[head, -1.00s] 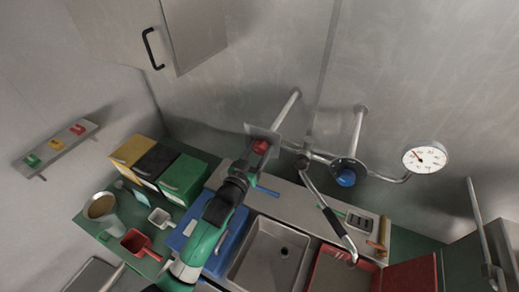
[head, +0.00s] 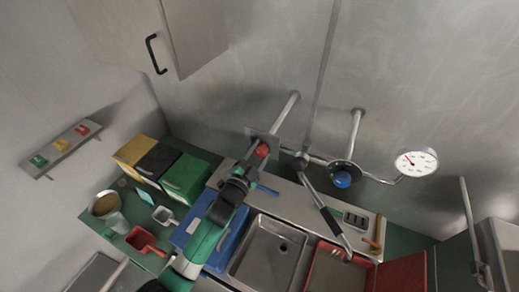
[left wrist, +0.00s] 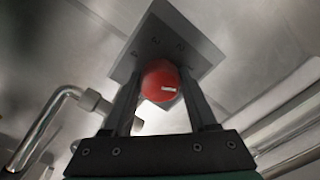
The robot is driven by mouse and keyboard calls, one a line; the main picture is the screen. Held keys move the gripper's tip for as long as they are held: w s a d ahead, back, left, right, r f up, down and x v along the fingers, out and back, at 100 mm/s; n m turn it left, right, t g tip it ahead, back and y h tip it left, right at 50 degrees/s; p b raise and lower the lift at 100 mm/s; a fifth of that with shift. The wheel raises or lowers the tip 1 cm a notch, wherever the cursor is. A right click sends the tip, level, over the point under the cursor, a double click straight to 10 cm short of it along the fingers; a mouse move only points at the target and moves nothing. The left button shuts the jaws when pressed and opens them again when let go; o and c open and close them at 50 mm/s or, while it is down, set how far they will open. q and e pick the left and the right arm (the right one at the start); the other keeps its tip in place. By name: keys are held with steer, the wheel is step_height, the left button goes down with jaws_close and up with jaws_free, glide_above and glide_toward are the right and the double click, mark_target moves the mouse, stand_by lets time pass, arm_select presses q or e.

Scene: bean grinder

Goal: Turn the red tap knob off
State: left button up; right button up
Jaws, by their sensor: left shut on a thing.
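The red tap knob (head: 262,150) is on the pipework at the back wall, in front of a square metal plate (head: 274,140). The fingers and wrist hide part of the knob in the head view. My right gripper is not in view.
A blue knob (head: 342,179), a tap lever with a black grip (head: 328,215) and a round gauge (head: 417,162) are to the right. Below are a sink (head: 268,252), a red tray (head: 337,275) and a blue box (head: 230,240). Coloured boxes (head: 186,178) stand to the left.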

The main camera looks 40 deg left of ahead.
arm_select(q)
steer(key=m+p, duration=0.1)
steer(key=m, duration=0.4)
steer(key=shift+p, duration=0.35)
steer(key=shift+m, duration=0.3)
steer(key=o, duration=1.4)
steer(key=shift+c, duration=0.2)
steer(key=shift+s, duration=0.1)
steer(key=shift+s+d, duration=0.15)
steer(key=shift+s, duration=0.2)
steer(key=p+v, duration=0.1)
steer(key=v, duration=0.9)
steer(key=shift+s, duration=0.35)
steer(key=shift+d, duration=0.1)
